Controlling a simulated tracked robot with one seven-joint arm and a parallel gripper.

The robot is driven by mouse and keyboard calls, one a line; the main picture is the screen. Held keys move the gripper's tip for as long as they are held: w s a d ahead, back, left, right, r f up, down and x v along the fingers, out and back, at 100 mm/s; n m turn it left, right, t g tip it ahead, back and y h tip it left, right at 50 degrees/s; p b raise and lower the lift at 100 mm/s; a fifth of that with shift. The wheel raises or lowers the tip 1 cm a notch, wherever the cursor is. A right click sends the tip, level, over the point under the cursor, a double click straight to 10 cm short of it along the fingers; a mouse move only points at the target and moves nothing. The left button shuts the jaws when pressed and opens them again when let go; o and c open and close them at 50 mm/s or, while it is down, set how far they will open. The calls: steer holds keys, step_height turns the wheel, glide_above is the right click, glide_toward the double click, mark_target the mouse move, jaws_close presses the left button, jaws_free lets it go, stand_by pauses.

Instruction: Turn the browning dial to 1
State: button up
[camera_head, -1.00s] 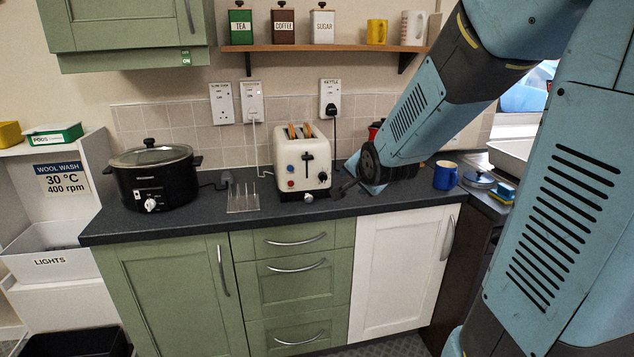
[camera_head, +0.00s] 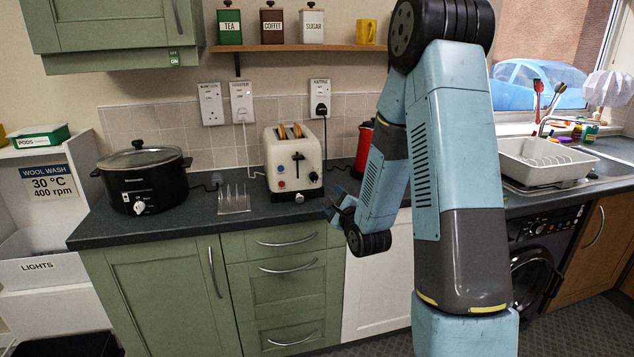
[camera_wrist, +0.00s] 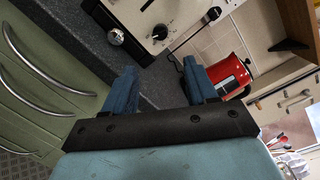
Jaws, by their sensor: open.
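The cream toaster (camera_head: 283,155) stands on the dark counter with toast (camera_head: 290,131) in its slots. Its front carries a black lever, small blue and red buttons, a black knob (camera_head: 313,176) at the right and a silver-and-black knob (camera_head: 299,198) at the bottom. I cannot read any dial marks. In the wrist view the silver-and-black knob (camera_wrist: 116,36) and the black knob (camera_wrist: 160,32) show at the top. My gripper (camera_head: 333,207) is open and empty, in front and to the right of the toaster, apart from it. Its blue fingers (camera_wrist: 160,70) point toward the toaster front.
A black slow cooker (camera_head: 145,183) and a metal rack (camera_head: 234,203) stand left of the toaster. A red appliance (camera_wrist: 227,74) stands to its right, partly hidden by my arm in the head view. A shelf (camera_head: 300,48) with canisters hangs above. Cables lie behind.

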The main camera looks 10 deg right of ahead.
mark_target(316, 179)
steer(key=w, duration=0.4)
steer(key=w+a, duration=0.1)
steer(key=w, duration=0.8)
steer(key=shift+w+a, duration=0.25)
steer(key=shift+w, duration=0.1)
steer(key=shift+c, duration=0.4)
steer(key=c, duration=0.9)
steer(key=shift+c, duration=0.2)
